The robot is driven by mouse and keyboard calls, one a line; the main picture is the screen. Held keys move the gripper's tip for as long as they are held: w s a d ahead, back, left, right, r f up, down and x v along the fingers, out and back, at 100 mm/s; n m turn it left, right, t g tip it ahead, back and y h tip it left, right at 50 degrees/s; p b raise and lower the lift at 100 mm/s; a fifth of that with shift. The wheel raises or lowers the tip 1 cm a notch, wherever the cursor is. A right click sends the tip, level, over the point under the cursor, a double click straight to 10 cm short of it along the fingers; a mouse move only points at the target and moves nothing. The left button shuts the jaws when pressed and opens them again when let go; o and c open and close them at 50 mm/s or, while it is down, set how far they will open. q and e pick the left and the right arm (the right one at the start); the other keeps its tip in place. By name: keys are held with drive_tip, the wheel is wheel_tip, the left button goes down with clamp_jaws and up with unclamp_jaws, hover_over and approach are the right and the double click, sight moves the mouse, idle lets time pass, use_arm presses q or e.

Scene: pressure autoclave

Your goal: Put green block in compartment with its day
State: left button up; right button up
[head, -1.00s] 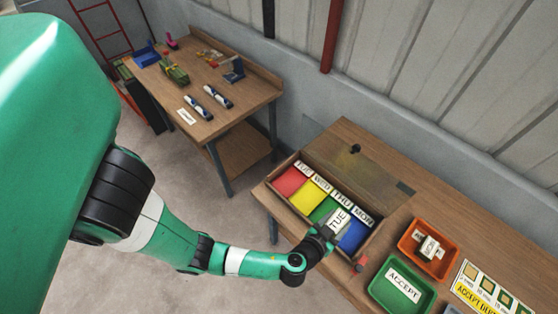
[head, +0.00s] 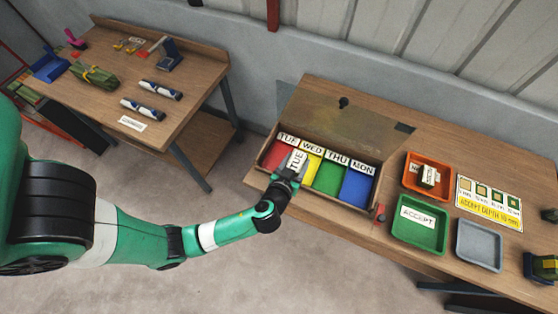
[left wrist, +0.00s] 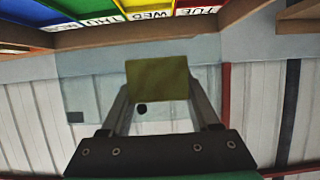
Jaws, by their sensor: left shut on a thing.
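My left gripper (head: 289,174) is shut on the green block, which carries a white TUE label (head: 298,160) in the head view. In the left wrist view the block (left wrist: 157,79) shows a plain olive face between the fingers. The gripper holds it over the sorting box (head: 325,192), near the border of the red and yellow compartments. The compartments are red labelled TUE (head: 275,155), yellow labelled WED (head: 308,170), green labelled THU (head: 329,176) and blue labelled MON (head: 356,187). Any gap below the block is hidden. My right gripper is out of view.
The box's lid (head: 345,125) stands open behind it. To the right are an orange tray (head: 410,184), a green ACCEPT tray (head: 420,232), a grey tray (head: 479,246) and a depth sign (head: 489,203). Another bench (head: 190,85) with several items stands at the left.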

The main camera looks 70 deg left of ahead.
use_arm(q)
drive_tip(key=a+f+b, duration=0.1)
drive_tip(key=b, duration=0.1)
drive_tip(key=a+f+b, duration=0.1)
drive_tip(key=a+b, duration=0.1)
drive_tip(key=shift+s+f, duration=0.2)
drive_tip(key=shift+f, duration=0.1)
drive_tip(key=a, duration=0.2)
hover_over(280, 157)
drive_tip(key=d, duration=0.1)
drive_tip(key=f, duration=0.4)
drive_tip(key=shift+s+d+b, duration=0.1)
drive_tip(key=shift+d+b, duration=0.1)
drive_tip(key=shift+b, duration=0.15)
drive_tip(key=shift+a+f, duration=0.4)
drive_tip(key=shift+f, duration=0.1)
drive_tip(key=f, duration=0.1)
drive_tip(key=f+b, duration=0.1)
drive_tip(key=f, duration=0.1)
drive_tip(key=shift+a+f+b, duration=0.25)
drive_tip(key=shift+f+b, duration=0.1)
drive_tip(key=shift+f, duration=0.05)
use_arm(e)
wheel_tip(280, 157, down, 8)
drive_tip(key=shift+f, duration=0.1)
